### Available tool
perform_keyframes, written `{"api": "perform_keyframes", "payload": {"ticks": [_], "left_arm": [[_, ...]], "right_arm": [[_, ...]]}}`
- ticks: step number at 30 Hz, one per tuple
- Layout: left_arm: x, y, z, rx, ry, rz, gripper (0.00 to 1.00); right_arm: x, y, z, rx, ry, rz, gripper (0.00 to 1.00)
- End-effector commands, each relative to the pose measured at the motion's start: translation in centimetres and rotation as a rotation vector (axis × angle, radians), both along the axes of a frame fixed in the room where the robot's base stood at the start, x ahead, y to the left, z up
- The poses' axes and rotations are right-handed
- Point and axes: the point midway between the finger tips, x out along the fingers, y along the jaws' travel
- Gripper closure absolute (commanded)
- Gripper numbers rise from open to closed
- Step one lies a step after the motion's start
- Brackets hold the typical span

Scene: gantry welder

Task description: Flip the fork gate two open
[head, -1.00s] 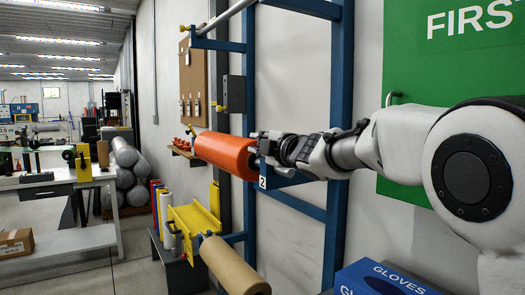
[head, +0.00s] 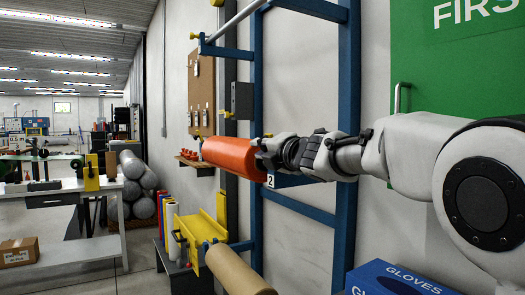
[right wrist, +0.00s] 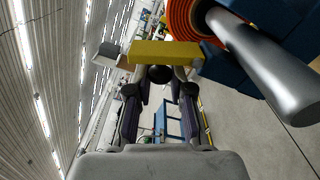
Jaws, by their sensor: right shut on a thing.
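My right gripper (head: 262,153) is at the near end of the orange roll (head: 228,154), beside the plate marked 2 (head: 270,181) on the blue rack. In the right wrist view its fingers (right wrist: 160,88) are shut about a dark round knob (right wrist: 160,74) in front of a yellow bar (right wrist: 165,53), which looks like fork gate two. In the head view the gripper hides this gate. The orange roll's end also shows in the right wrist view (right wrist: 183,17), close beside the yellow bar. My left gripper is not in view.
The blue rack upright (head: 346,130) stands just behind my right arm. A brown roll (head: 238,270) and a yellow trough (head: 200,232) are lower down. A grey bar (right wrist: 265,70) sticks out of the orange roll. A blue gloves box (head: 395,280) is at the lower right.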

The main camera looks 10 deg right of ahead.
Motion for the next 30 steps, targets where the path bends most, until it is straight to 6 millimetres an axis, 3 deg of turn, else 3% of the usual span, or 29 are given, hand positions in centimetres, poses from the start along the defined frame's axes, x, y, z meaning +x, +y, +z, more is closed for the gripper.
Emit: {"api": "perform_keyframes", "payload": {"ticks": [26,27,29,30], "left_arm": [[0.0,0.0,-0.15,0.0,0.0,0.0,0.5],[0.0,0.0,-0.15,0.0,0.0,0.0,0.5],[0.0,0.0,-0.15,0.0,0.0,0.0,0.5],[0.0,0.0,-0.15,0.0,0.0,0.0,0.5]], "right_arm": [[0.04,-0.03,-0.11,-0.016,-0.005,-0.002,1.0],[0.04,-0.03,-0.11,-0.016,-0.005,-0.001,0.76],[0.04,-0.03,-0.11,-0.016,-0.005,-0.001,0.55],[0.03,-0.03,-0.1,-0.016,-0.005,-0.001,0.53]]}}
